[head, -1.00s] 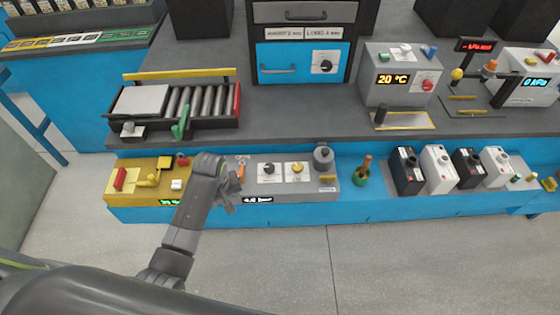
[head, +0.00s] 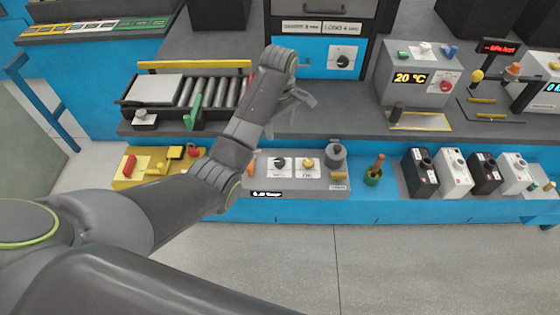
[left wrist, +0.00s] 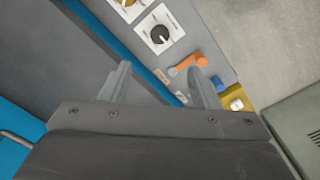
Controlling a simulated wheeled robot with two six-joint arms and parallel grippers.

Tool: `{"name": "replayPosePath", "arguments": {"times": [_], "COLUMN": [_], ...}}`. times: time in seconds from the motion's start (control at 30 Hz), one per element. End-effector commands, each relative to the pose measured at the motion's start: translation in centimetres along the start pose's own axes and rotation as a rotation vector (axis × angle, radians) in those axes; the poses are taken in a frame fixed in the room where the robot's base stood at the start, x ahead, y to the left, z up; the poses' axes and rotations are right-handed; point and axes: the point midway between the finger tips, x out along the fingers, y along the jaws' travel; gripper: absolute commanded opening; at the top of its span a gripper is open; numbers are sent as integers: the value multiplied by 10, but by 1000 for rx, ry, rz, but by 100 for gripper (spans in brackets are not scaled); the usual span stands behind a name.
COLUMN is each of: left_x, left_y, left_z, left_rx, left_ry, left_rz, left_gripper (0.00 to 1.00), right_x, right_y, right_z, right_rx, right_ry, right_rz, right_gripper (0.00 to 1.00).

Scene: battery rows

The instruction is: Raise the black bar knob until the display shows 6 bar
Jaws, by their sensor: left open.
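The black knob (head: 279,163) sits on a white plate on the grey panel (head: 246,183); it also shows in the left wrist view (left wrist: 160,35). A small lit display (head: 267,194) is on the panel's front edge; its reading is too small to make out surely. My left gripper (head: 300,96) is above and behind the panel in the head view, apart from the knob. In the left wrist view its two fingers (left wrist: 158,75) are spread with nothing between them. My right gripper is not in view.
A yellow knob (head: 308,164) is right of the black one, with a grey cylinder (head: 335,155) further right. An orange lever (left wrist: 188,64) is near the black knob. A roller conveyor (head: 190,92) stands behind; black and white boxes (head: 453,172) stand at right.

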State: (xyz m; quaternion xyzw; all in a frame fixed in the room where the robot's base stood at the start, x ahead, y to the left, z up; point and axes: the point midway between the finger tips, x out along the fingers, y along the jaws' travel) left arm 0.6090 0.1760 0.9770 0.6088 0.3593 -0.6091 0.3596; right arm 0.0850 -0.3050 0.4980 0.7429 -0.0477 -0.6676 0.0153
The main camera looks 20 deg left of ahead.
Motion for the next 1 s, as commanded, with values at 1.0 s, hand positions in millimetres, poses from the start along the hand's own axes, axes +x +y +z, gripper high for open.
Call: {"name": "replayPosePath", "arguments": {"times": [1.0], "left_x": [150], "left_y": [0], "left_z": [0], "left_rx": [1], "left_ry": [1], "left_rz": [1], "left_gripper": [56], "right_x": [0], "right_y": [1], "right_z": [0], "right_rx": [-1], "right_ry": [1], "right_rz": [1], "right_gripper": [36]}}
